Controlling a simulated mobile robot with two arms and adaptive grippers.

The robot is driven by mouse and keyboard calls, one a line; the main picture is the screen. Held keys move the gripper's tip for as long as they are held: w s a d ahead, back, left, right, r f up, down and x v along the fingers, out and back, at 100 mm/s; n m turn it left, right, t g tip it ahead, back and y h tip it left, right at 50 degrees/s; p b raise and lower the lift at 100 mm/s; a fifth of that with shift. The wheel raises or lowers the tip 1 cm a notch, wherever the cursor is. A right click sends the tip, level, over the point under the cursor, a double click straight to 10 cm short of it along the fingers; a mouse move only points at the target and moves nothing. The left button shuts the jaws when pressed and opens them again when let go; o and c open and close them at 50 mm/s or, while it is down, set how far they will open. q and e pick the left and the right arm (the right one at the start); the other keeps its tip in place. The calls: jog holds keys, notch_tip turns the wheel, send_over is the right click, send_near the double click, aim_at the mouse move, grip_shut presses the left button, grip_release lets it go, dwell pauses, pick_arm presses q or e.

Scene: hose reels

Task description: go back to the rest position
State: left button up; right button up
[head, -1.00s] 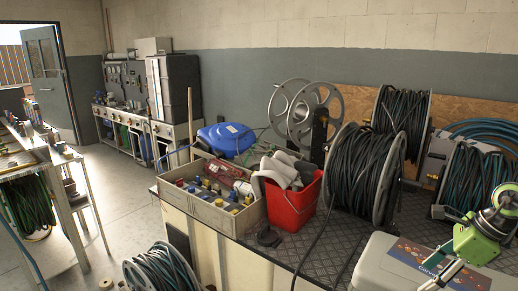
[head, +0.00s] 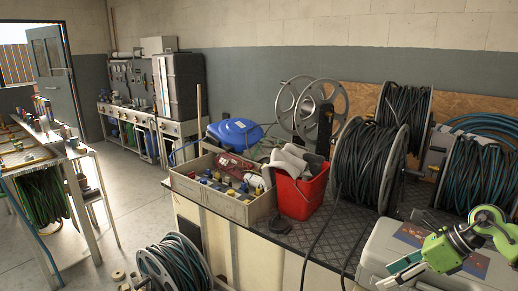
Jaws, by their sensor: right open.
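My right gripper (head: 402,272), green with pale fingers, comes in from the right edge of the head view. My left gripper is not in view.
A red bucket (head: 298,196) with grey-white items and an open box (head: 222,205) of fittings stand on the dark bench top (head: 262,248). Hose reels (head: 368,165) stand behind. Another reel (head: 172,264) stands at the lower left.

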jog(key=w+a+f+m+t+y+b, duration=0.1)
jog(key=w+a+f+m+t+y, duration=0.15)
jog(key=a+f+m, duration=0.35)
jog(key=w+a+f+m+t+y+b, duration=0.1)
jog(key=w+a+f+m+t+y, duration=0.2)
jog(key=f+m, duration=0.4)
jog(key=s+d+f+m+t+h+b, duration=0.1)
jog(key=s+d+f+m+t+h, duration=0.2)
jog(key=f+m, duration=0.65)
jog(key=s+f+m+t+h+b, duration=0.1)
jog(key=s+f+m+h, duration=0.3)
jog(key=f, duration=1.1)
jog(key=s+d+f+m+g+h+b, duration=0.1)
jog(key=s+f+m+g+h, duration=0.7)
jog(key=s+f, duration=1.35)
jog(key=s+a+f+m+g+y, duration=0.1)
jog(key=s+f+m, duration=0.1)
jog(key=s, duration=0.7)
jog(key=s+a+f+m+g, duration=0.1)
jog(key=s+a+f+m, duration=0.1)
jog(key=s, duration=0.7)
jog(key=s+a+f+m+g+y, duration=0.1)
jog(key=s+f+m, duration=0.3)
jog(key=s, duration=0.5)
jog(key=shift+s+a+f+g+y+b, duration=0.3)
jog(key=shift+s+a+g+y+b, duration=0.1)
jog(key=shift+a, duration=0.15)
